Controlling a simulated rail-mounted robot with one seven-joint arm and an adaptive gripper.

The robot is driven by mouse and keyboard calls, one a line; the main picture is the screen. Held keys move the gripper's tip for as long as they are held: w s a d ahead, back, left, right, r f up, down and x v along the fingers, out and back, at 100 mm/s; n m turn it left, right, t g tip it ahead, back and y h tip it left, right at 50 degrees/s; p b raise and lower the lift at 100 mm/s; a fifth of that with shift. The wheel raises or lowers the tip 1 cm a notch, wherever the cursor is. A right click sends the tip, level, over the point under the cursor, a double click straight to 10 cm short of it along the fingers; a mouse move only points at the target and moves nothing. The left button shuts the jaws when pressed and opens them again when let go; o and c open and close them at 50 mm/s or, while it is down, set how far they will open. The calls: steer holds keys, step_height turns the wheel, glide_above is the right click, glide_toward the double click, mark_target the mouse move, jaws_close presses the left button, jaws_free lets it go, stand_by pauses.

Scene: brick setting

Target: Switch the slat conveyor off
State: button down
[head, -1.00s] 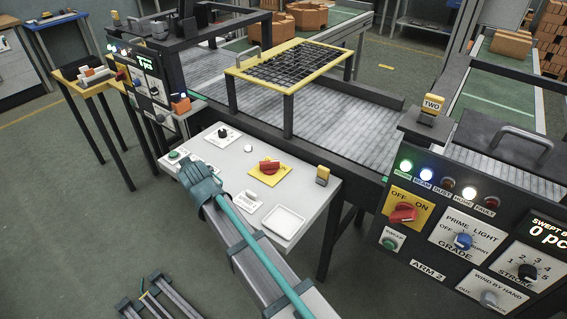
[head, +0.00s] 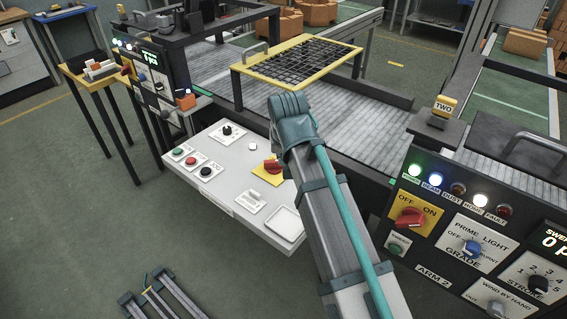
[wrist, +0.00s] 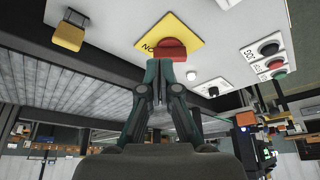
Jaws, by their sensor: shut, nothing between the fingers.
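The white control panel (head: 222,205) stands beside the slat conveyor (head: 340,115). On it a red rotary knob (head: 271,166) sits on a yellow plate (head: 262,176), partly covered by my arm in the head view. The wrist view shows the knob (wrist: 173,49) close up, with an upside-down "ON" on the plate (wrist: 168,28). My gripper (wrist: 161,72) is shut and empty, its fingertips just at the knob's near edge; I cannot tell whether they touch it. In the head view my arm hides the gripper.
Green, red and black push-buttons (head: 191,161) line the panel's left side. A white toggle (head: 253,196) and a square tray (head: 284,222) are near its front. A yellow-framed grid table (head: 300,62) stands over the belt. Another console (head: 440,240) with its own red knob is at right.

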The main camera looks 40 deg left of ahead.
steer(key=shift+a+f, duration=0.1)
steer(key=shift+f, duration=0.05)
glide_toward(279, 170)
steer(key=f, duration=0.1)
steer(key=d+f, duration=0.1)
steer(key=f, duration=0.1)
steer(key=s+f, duration=0.1)
steer(key=f, duration=0.1)
steer(key=shift+d+p, duration=0.15)
steer(key=shift+p, duration=0.2)
steer(key=shift+w+a+r, duration=0.2)
steer(key=shift+w+a, duration=0.7)
steer(key=shift+w, duration=0.05)
steer(key=shift+w+a+p, duration=0.3)
steer(key=shift+w+a, duration=0.1)
steer(key=shift+w, duration=0.05)
steer(key=shift+s, duration=0.1)
